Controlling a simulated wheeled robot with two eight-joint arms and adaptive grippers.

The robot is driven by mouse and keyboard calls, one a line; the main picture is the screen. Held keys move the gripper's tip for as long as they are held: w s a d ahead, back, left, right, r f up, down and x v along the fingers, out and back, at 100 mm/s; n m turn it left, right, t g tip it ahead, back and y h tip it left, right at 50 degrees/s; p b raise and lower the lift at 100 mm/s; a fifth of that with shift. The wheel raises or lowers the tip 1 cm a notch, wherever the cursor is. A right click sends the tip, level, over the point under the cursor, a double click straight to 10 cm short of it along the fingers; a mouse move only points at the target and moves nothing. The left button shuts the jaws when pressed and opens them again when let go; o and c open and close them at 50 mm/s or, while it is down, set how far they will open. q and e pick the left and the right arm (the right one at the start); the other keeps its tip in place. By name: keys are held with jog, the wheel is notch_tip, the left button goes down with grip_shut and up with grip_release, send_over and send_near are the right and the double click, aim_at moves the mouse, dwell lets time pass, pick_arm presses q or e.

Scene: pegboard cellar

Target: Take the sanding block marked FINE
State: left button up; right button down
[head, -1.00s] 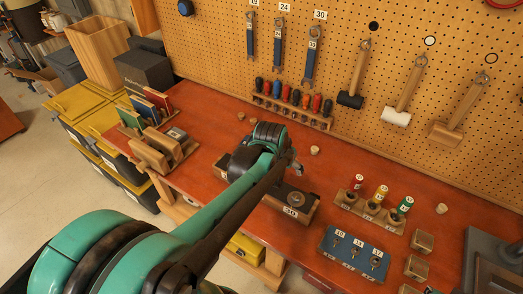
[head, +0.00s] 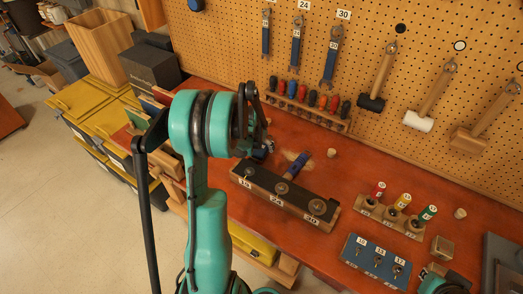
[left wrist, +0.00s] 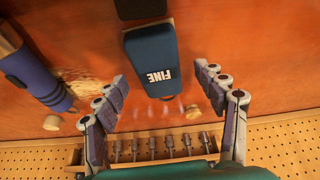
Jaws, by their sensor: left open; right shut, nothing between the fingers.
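The sanding block marked FINE (left wrist: 154,62) is dark blue and lies on the red-brown bench in the left wrist view, its white lettering facing the camera. In the head view I cannot make it out; my left arm covers that area. My left gripper (left wrist: 163,85) is open, its fingers spread to either side of the block's near end with a gap on each side. My right gripper (head: 446,281) shows only in part at the bottom right of the head view, shut and empty.
A blue cylinder (left wrist: 36,76) lies left of the block; a small cork-like piece (left wrist: 52,122) is near it. The screwdriver rack (head: 310,116) stands along the pegboard.

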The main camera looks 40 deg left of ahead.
pick_arm(q)
jog(key=shift+w+f, duration=0.3)
jog(key=shift+f, duration=0.3)
jog(key=shift+f+b, duration=0.2)
jog(key=shift+b, duration=0.2)
jog(key=c, duration=1.3)
